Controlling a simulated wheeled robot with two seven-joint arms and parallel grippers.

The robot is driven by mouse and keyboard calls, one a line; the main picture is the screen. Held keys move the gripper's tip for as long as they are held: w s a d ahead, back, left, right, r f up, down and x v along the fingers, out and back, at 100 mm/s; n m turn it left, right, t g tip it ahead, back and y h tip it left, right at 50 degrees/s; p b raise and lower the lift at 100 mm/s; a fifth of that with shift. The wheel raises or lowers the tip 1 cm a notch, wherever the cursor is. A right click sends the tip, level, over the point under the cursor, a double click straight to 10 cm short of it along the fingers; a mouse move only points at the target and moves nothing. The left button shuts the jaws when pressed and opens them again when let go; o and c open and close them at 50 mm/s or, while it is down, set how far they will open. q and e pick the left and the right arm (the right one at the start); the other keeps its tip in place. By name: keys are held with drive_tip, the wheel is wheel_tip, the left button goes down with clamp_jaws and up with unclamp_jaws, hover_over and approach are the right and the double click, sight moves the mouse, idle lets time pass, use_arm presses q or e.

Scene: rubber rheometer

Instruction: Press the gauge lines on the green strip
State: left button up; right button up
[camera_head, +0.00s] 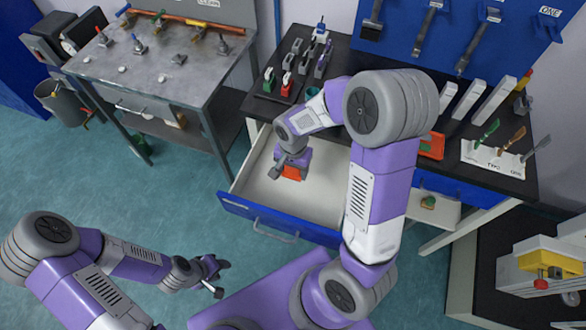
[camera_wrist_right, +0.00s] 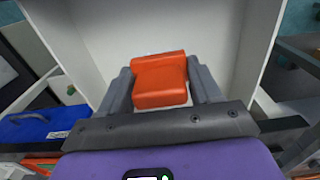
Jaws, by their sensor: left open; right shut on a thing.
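My right gripper (camera_head: 290,172) reaches down into the open drawer (camera_head: 262,212) and is shut on an orange-red block (camera_wrist_right: 160,82). In the right wrist view the block sits between the two grey fingers, above the drawer's pale floor. The block's underside is hidden, so I cannot tell whether it touches the floor. My left gripper (camera_head: 219,276) is open and empty over the floor at lower left. A green strip (camera_head: 487,134) stands tilted at the white labelled card (camera_head: 500,160) on the right of the bench. No lines can be made out on it.
The dark bench (camera_head: 340,62) holds a rack of small tools (camera_head: 290,75), several white upright bars (camera_head: 468,98) and an orange-framed item (camera_head: 432,146). A grey metal table (camera_head: 165,75) stands at left. The teal floor (camera_head: 150,190) is open between them.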

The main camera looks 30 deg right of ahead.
wheel_tip(320, 180, up, 8)
drive_tip(key=p, duration=0.6)
drive_tip(key=shift+r, duration=0.15)
idle(0.7)
